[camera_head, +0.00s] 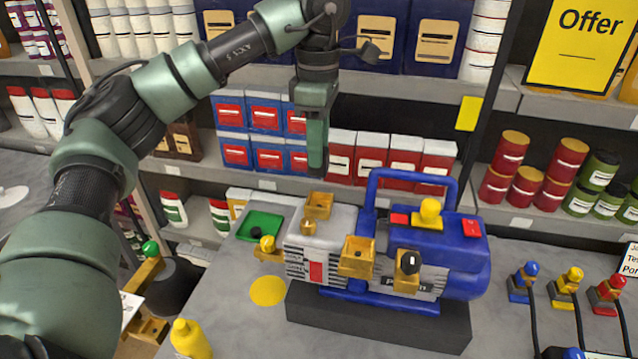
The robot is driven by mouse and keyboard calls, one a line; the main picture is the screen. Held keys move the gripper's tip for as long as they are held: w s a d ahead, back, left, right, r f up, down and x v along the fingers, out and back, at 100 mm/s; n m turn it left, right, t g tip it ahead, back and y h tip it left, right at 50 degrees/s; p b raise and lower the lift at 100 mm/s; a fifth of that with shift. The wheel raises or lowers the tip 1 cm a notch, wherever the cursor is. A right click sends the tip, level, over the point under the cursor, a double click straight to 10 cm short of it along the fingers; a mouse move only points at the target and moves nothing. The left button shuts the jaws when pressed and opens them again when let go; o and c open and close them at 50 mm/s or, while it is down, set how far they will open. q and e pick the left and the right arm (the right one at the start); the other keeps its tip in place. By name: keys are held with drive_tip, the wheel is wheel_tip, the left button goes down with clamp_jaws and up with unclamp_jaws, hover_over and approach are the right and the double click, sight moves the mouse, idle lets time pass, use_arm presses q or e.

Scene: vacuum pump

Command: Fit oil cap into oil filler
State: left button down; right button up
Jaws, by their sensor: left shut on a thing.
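The vacuum pump (330,245) stands on a dark base on the grey counter, with a blue motor housing and carry handle on its right. Gold fittings sit on it; one open-topped gold fitting (318,204) on top at the left looks like the oil filler. My left gripper (317,165) points straight down above and behind that fitting in the picture, apart from it. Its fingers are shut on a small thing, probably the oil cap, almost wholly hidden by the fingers.
A green tray (264,219) lies left of the pump, and a yellow disc (268,291) lies in front of it. A yellow bottle (190,339) stands at the front left. Coloured connectors (565,288) with cables stand at the right. Stocked shelves rise behind.

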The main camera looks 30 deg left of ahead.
use_arm(q)
wheel_tip(320, 180, down, 4)
drive_tip(key=shift+w+p, duration=0.15)
drive_tip(key=shift+p, duration=0.25)
drive_tip(key=shift+f, duration=0.25)
wheel_tip(320, 180, down, 4)
drive_tip(key=shift+r+p, duration=0.25)
drive_tip(key=shift+p, duration=0.45)
drive_tip(key=shift+f, duration=0.45)
drive_tip(key=c, duration=1)
unclamp_jaws()
use_arm(e)
drive_tip(key=shift+w+r, duration=1.15)
drive_tip(key=shift+r, duration=0.05)
